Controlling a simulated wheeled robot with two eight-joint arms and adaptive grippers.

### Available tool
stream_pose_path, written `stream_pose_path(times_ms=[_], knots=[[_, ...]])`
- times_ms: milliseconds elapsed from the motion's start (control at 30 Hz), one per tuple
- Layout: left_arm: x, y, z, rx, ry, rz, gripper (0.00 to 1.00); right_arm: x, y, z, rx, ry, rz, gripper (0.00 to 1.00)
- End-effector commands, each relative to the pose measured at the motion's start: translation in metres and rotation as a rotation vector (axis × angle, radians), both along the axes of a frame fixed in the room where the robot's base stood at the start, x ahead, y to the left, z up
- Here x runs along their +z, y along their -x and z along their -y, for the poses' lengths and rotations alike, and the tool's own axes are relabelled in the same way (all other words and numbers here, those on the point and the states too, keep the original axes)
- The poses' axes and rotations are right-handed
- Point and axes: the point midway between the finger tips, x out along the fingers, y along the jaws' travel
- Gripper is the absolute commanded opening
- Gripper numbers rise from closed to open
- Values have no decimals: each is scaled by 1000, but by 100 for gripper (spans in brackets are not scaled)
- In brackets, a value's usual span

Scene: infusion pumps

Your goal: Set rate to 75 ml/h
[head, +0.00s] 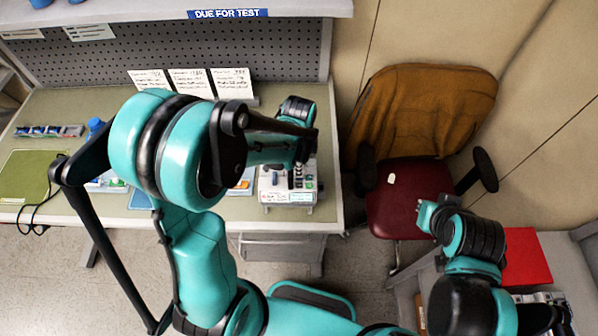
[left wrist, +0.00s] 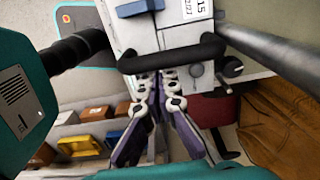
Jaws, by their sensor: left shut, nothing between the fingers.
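The white infusion pump (head: 287,197) stands near the right front corner of the bench, partly covered by my left arm. Coloured keys and a small lit panel show on it, but the digits are too small to read. In the left wrist view, a white pump casing (left wrist: 175,33) with a black handle, a blue part and a printed label is close ahead. My left gripper (head: 299,176) is at the pump; in the left wrist view its fingers (left wrist: 158,82) are shut and empty beside the handle. Contact cannot be told. My right gripper (head: 428,214) hangs near the red chair, away from the pump.
The bench (head: 60,110) has a pegboard behind and several white cards (head: 190,83) standing on it. A green mat (head: 30,175) lies at the left. The red chair (head: 408,195) with a brown jacket stands right of the bench. A red folder (head: 527,257) lies at lower right.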

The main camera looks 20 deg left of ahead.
Motion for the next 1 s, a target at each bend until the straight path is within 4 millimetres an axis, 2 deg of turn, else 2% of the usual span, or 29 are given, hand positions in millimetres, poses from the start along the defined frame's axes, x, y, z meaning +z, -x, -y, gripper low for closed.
stream_pose_path(times_ms=[133, 500, 767, 1000], knots=[[-9, 0, 0, 0, 0, 0, 0, -1, 0, 0, 0, 0, 0, 0], [-11, 0, 0, 0, 0, 0, 0, -2, 0, 0, 0, 0, 0, 0], [-30, 0, 0, 0, 0, 0, 0, -23, 0, 0, 0, 0, 0, 0], [-30, 2, 1, 0, 2, -5, 0, -22, 0, 0, 0, 0, 0, 0]])
